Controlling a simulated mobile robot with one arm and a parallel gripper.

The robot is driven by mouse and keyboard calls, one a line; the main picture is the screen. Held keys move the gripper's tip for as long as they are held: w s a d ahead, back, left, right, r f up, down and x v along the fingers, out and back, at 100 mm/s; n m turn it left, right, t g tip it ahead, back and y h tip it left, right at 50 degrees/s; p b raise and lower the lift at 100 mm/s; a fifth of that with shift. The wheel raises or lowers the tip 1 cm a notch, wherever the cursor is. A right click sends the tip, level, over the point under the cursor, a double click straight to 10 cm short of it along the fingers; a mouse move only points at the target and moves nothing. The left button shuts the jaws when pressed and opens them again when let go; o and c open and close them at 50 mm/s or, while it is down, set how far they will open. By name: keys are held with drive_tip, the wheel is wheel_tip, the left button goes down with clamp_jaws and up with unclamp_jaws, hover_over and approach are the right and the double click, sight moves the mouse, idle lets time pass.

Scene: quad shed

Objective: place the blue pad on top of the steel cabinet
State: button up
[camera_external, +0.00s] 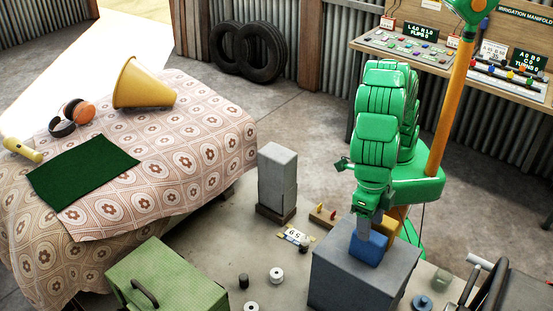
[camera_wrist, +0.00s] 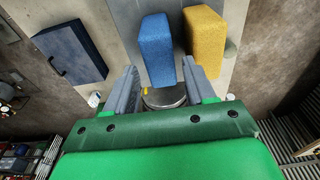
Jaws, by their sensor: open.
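The blue pad (camera_external: 368,248) shows just under my gripper (camera_external: 362,214) in the external view, over the top of a broad grey block (camera_external: 345,282). In the wrist view the blue pad (camera_wrist: 156,48) stands ahead of my open fingers (camera_wrist: 165,88), roughly between them in the picture. I cannot tell whether a finger touches it. A tall grey box on a dark base (camera_external: 277,178), which looks like the steel cabinet, stands on the floor to the left of my gripper. Its visible top is bare.
A yellow pad (camera_wrist: 203,42) stands close beside the blue pad on the right. A dark blue-grey box with a handle (camera_wrist: 72,52) is at left in the wrist view. A green case (camera_external: 175,282), small spools (camera_external: 277,274) and a cloth-covered table (camera_external: 190,140) lie to the left.

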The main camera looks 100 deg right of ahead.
drive_tip(key=w+d+r+m, duration=0.1)
drive_tip(key=w+d+m, duration=0.2)
drive_tip(key=d, duration=0.6)
drive_tip(key=w+d+r+m, duration=0.1)
drive_tip(key=w+d+m, duration=0.25)
drive_tip(key=d, duration=0.65)
drive_tip(key=w+d+r+m, duration=0.15)
drive_tip(key=d+m, duration=0.25)
drive_tip(key=d, duration=0.5)
drive_tip(key=s+d+f+m, duration=0.1)
drive_tip(key=s+d+m, duration=0.15)
drive_tip(key=d, duration=0.55)
drive_tip(key=s+d+f+m, duration=0.1)
drive_tip(key=s+d+m, duration=0.15)
drive_tip(key=d, duration=0.65)
drive_tip(key=s+d+f+m, duration=0.5)
drive_tip(key=s+d, duration=0.4)
drive_tip(key=s, duration=0.2)
drive_tip(key=s+d+f+m+h, duration=0.1)
drive_tip(key=s+d+f+m, duration=0.5)
drive_tip(key=s+d, duration=0.4)
drive_tip(key=shift+s+g, duration=0.4)
drive_tip(key=shift+s, duration=0.15)
